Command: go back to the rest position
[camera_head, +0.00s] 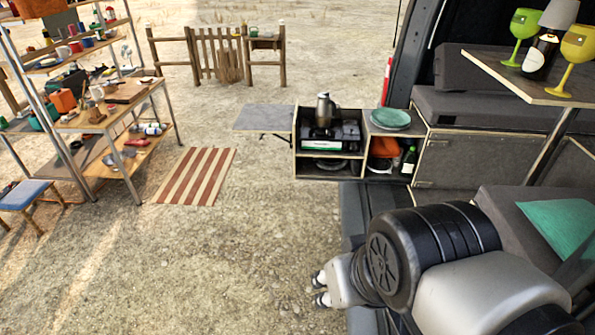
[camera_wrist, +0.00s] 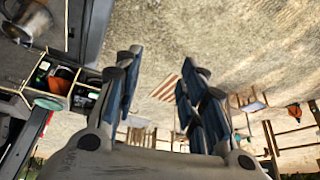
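My gripper (camera_head: 319,290) is at the lower middle of the head view, above bare ground and in front of the van's rear edge. In the wrist view my gripper (camera_wrist: 162,68) shows its two dark-padded fingers apart, with nothing between them. My arm reaches in from the lower right of the head view. The gripper touches nothing that I can see.
A kitchen box (camera_head: 328,168) with a stove and kettle (camera_head: 324,110) stands at the tailgate; a green plate (camera_head: 390,119) lies beside it. A table (camera_head: 530,78) with goblets and a bottle is at right. Shelves (camera_head: 105,120) and a striped mat (camera_head: 196,176) are left. Open ground lies between.

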